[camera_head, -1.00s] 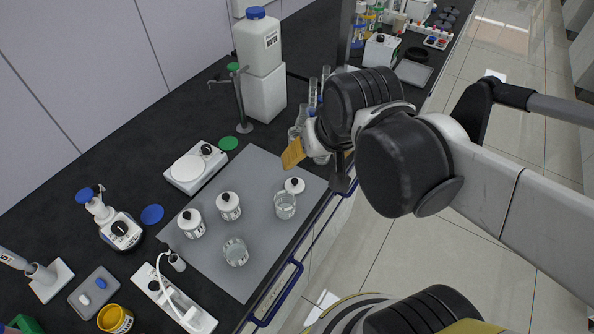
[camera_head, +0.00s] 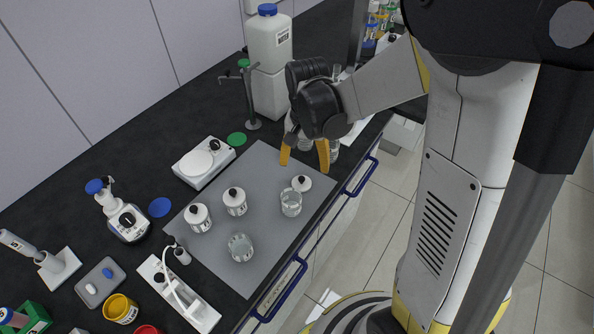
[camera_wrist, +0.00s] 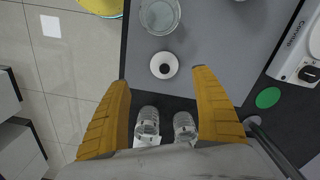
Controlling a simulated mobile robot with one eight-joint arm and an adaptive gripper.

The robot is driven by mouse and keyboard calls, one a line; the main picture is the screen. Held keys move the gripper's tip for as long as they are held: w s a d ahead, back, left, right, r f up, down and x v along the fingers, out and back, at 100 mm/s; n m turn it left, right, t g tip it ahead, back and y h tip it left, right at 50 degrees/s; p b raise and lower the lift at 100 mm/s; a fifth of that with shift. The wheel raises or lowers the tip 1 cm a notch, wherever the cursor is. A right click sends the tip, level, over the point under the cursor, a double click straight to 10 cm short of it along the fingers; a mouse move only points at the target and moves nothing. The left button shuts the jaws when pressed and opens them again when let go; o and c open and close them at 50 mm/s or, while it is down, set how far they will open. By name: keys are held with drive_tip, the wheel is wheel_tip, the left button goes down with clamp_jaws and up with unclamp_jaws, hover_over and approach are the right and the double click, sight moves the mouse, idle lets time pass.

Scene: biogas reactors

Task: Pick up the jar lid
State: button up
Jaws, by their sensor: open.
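The jar lid (camera_head: 301,183), a white disc with a black knob, lies flat on the grey mat (camera_head: 262,262) near its right edge. In the wrist view the lid (camera_wrist: 164,65) lies ahead of and between my fingertips, beside an open glass jar (camera_wrist: 160,14). The open jar (camera_head: 291,203) shows just in front of the lid in the head view. My gripper (camera_head: 304,160) is open and empty, its yellow fingers pointing down above and behind the lid. In the wrist view my gripper (camera_wrist: 166,75) has its fingers wide apart, not touching the lid.
Two lidded jars (camera_head: 199,217) (camera_head: 235,201) and a glass beaker (camera_head: 240,247) stand on the mat. Glass bottles (camera_wrist: 146,124) are close below my fingers in the wrist view. A white scale (camera_head: 204,162) and a stand (camera_head: 250,100) are to the left. The mat's centre is clear.

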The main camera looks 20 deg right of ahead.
sight(302, 177)
wheel_tip(302, 177, down, 4)
drive_tip(key=shift+r+b, duration=0.1)
drive_tip(key=shift+b, duration=0.45)
drive_tip(key=f+b, duration=0.2)
drive_tip(key=f, duration=0.3)
drive_tip(key=shift+w+a+f+b, duration=0.15)
drive_tip(key=shift+w+a+b, duration=0.1)
drive_tip(key=shift+w+b, duration=0.15)
drive_tip(key=shift+s, duration=0.1)
drive_tip(key=c, duration=1)
